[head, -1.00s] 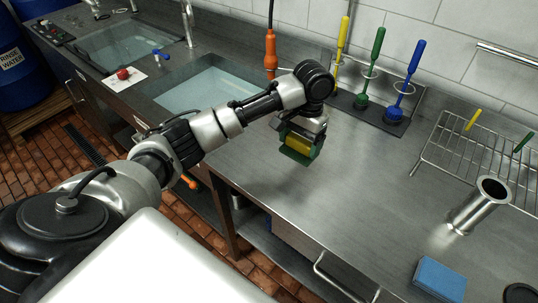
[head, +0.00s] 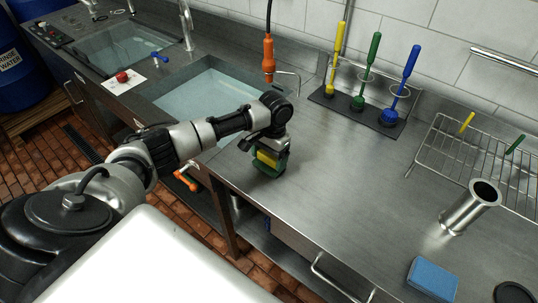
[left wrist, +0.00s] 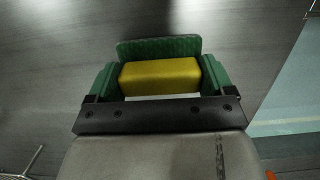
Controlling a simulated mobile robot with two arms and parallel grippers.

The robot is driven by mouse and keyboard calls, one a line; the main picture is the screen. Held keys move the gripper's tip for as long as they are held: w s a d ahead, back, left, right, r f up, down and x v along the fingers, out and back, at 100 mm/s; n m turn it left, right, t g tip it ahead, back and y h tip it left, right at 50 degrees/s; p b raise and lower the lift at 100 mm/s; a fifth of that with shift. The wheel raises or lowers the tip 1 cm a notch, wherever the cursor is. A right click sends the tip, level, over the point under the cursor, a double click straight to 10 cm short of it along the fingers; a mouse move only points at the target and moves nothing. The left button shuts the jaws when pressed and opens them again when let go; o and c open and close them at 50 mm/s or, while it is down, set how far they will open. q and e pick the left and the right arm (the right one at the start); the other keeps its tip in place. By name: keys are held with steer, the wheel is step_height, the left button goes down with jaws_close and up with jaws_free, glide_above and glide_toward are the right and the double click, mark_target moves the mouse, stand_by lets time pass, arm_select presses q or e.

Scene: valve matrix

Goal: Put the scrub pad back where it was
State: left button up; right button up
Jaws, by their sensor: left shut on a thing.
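The scrub pad (head: 267,157), a yellow block with a green face, is held by my left gripper (head: 270,154) low at the counter's edge beside the near sink. In the left wrist view the pad's yellow body (left wrist: 160,77) sits between the two green-tipped fingers of the left gripper (left wrist: 158,82), with its green layer on the far side. Whether the pad touches the counter is hard to tell. My right gripper is not in view.
The steel counter (head: 330,190) is bare around the gripper. A blue sponge (head: 433,279) and a steel cylinder (head: 469,208) stand to the right, by a wire rack (head: 465,160). Upright brushes (head: 360,95) line the back. The sink (head: 205,92) holds water.

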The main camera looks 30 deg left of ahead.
arm_select(q)
steer(key=o, duration=0.8)
steer(key=shift+f, duration=0.1)
steer(key=shift+c, duration=0.2)
step_height(320, 180, up, 12)
steer(key=w+b, duration=0.1)
steer(key=b, duration=0.1)
steer(key=shift+w, duration=0.4)
steer(key=shift+d, duration=0.1)
